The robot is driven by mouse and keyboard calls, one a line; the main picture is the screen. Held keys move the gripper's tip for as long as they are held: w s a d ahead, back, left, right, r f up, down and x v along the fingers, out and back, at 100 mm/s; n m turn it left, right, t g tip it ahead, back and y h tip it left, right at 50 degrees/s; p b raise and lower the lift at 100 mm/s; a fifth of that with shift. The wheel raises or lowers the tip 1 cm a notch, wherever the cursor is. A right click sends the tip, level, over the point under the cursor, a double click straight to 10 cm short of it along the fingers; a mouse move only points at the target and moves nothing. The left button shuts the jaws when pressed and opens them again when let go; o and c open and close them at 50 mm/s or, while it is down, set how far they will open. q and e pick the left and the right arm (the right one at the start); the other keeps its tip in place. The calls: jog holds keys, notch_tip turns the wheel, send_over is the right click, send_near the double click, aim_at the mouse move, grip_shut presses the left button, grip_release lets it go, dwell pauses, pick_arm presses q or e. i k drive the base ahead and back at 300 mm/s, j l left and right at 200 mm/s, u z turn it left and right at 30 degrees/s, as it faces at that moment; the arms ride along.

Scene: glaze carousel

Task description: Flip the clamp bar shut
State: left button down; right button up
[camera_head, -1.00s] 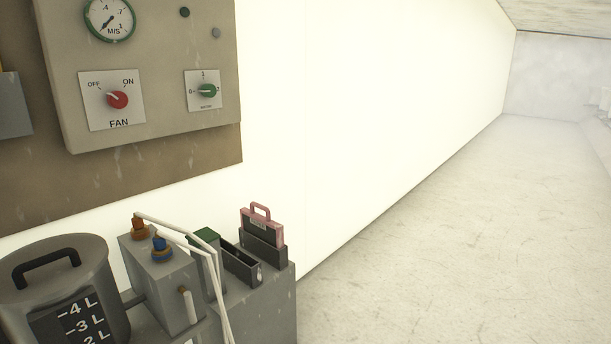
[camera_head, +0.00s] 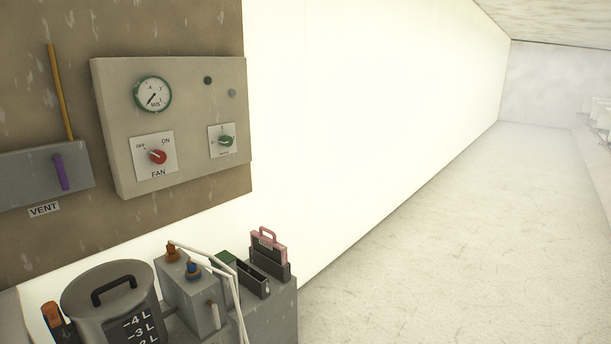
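I cannot make out a part that is clearly the clamp bar, so its position cannot be told. A grey machine unit (camera_head: 186,296) stands at the lower left. It carries an orange-brown knob (camera_head: 172,254), a blue knob (camera_head: 193,270) and thin white bent tubes (camera_head: 222,256) that run down its front. To its right, a pink-handled black cartridge (camera_head: 268,247) stands upright beside a dark open slot (camera_head: 252,279). Neither of my grippers is in view.
A grey lidded tank (camera_head: 85,291) with level marks stands left of the unit. An orange-topped part (camera_head: 52,313) is at its left. Above hang a control panel (camera_head: 185,120) and a vent box with a purple lever (camera_head: 60,172). The floor (camera_head: 420,240) at right is clear.

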aim_at(48, 308)
jog(key=u, duration=1.5)
